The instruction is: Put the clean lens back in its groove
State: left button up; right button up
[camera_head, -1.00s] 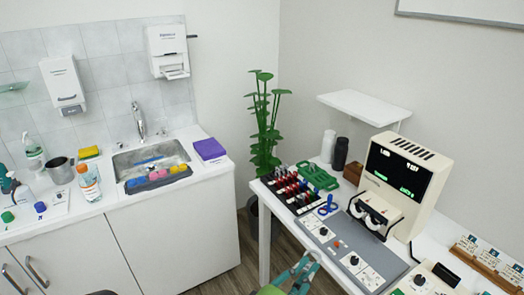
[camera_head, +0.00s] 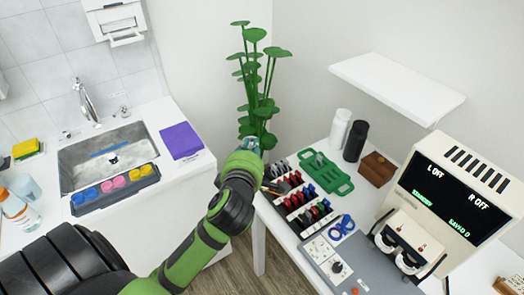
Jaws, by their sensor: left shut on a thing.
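The lens rack (camera_head: 300,200) lies on the right table, with several lenses with red, black and blue handles standing in its rows. My left gripper (camera_head: 252,146) is in front of the plant, at the table's left corner, beyond my green and black wrist. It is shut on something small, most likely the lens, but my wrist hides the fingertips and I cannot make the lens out. The grooves nearest my arm are partly covered, so I cannot tell which is empty. My right gripper is not in view.
White (camera_head: 340,131) and black (camera_head: 355,142) cylinders and a brown box (camera_head: 377,169) stand behind, below a shelf (camera_head: 397,88). A sink (camera_head: 105,155) is left; a plant (camera_head: 258,80) is behind.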

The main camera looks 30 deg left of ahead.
pick_arm(q)
jog(key=w+a+f+n+g, duration=0.1)
jog(key=a+f+n+g, duration=0.1)
jog(key=a+n+g, duration=0.6)
jog(key=w+a+f+n+g, duration=0.1)
jog(key=a+f+n+g, duration=0.1)
jog(key=a+n+g, duration=0.6)
jog(key=shift+w+d+f+n+t+h+b, duration=0.65)
jog(key=shift+w+d+f+n, duration=0.75)
jog(key=shift+d+f, duration=0.75)
jog(key=shift+w+d+f+n+t+h+b, duration=0.55)
jog(key=shift+w+d+f+n+b, duration=0.3)
jog(key=shift+d+f+n, duration=1.25)
jog(key=shift+w+d+f+n+t+h+b, duration=0.55)
jog(key=shift+w+d+f+n, duration=0.7)
jog(key=shift+d+f, duration=0.95)
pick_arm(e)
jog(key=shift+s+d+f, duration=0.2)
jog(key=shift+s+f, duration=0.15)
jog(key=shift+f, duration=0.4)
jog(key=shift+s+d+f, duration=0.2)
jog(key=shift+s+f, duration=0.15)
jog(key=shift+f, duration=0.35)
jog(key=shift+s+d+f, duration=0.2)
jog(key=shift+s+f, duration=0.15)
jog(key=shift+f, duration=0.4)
